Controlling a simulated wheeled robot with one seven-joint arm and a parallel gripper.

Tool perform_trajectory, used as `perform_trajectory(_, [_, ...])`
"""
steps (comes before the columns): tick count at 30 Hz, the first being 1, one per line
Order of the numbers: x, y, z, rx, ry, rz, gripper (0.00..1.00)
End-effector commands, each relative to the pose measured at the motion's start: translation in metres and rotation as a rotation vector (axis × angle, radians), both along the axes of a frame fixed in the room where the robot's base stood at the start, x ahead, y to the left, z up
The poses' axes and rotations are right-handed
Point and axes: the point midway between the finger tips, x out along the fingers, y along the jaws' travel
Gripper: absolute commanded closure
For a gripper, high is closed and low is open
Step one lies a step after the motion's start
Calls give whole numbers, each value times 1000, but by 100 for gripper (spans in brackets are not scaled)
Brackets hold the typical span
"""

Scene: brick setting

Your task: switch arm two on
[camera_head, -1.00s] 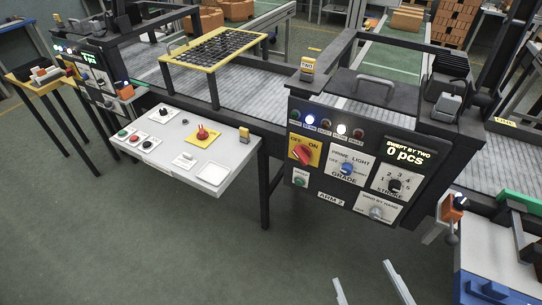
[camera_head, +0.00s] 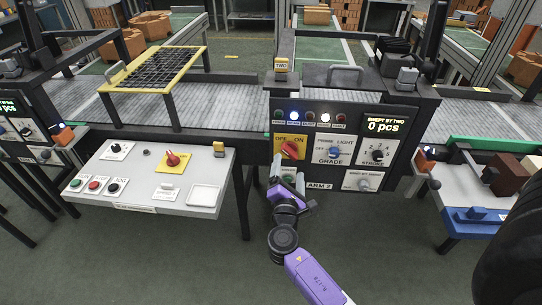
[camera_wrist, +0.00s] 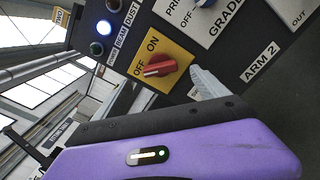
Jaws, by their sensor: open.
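The ARM 2 panel (camera_head: 322,170) stands right of centre in the head view. On it a red rotary knob (camera_head: 290,149) sits on a yellow OFF/ON plate. In the wrist view the knob (camera_wrist: 159,66) shows close up, its bar slanting with one end towards the OFF word. My gripper (camera_head: 287,170) is open and empty just below and in front of the knob. In the wrist view its fingertips (camera_wrist: 163,90) lie on either side below the knob, apart from it. The display (camera_head: 386,125) reads 0 pcs; a blue and a white lamp are lit.
Close by on the panel are a blue GRADE knob (camera_head: 333,152), a black STROKE knob (camera_head: 376,155) and a lower hand knob (camera_head: 363,184). A grey side desk (camera_head: 130,172) with a red switch stands left. A blue-edged table (camera_head: 470,220) stands right.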

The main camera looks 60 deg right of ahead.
Motion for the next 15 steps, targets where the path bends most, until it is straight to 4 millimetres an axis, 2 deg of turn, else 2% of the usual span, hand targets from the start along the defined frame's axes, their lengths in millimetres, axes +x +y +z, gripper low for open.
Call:
perform_trajectory(4, [5, -12, 1, -2, 7, -1, 16])
perform_trajectory(15, [25, -60, 0, 1, 5, 1, 16])
